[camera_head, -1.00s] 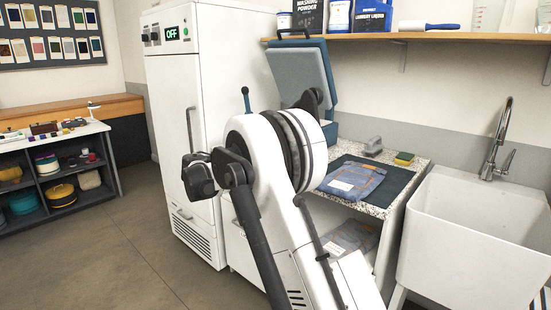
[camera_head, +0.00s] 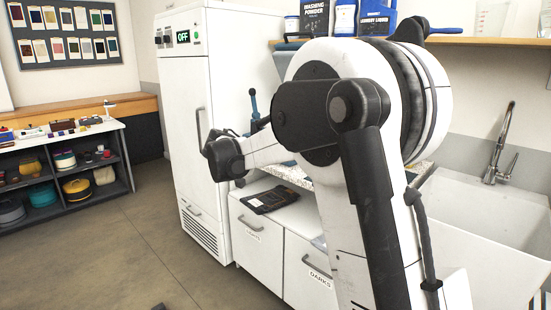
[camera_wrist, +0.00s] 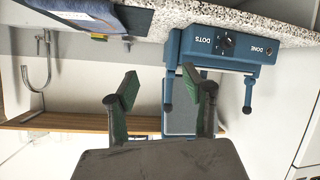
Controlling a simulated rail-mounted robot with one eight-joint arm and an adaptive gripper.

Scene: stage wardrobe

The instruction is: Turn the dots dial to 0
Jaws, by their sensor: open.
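The dots dial (camera_wrist: 226,41) is a small dark knob on the front of a blue press (camera_wrist: 184,45), beside the lettering DOTS. The wrist view shows it upside down, and its setting is too small to read. My gripper (camera_wrist: 159,90) is open with nothing between its green-padded fingers. In the picture, the fingers are below and left of the dial and apart from it. In the head view my arm hides most of the press and the dial; a blue lever (camera_head: 253,101) shows beside the arm.
A tall white cabinet (camera_head: 195,130) with an OFF display stands left of the press. A white sink (camera_head: 490,225) with a tap is at the right. A shelf (camera_head: 480,41) with laundry tubs runs above. A dark folded garment (camera_head: 270,199) lies on low white cabinets. The floor (camera_head: 120,240) at left is clear.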

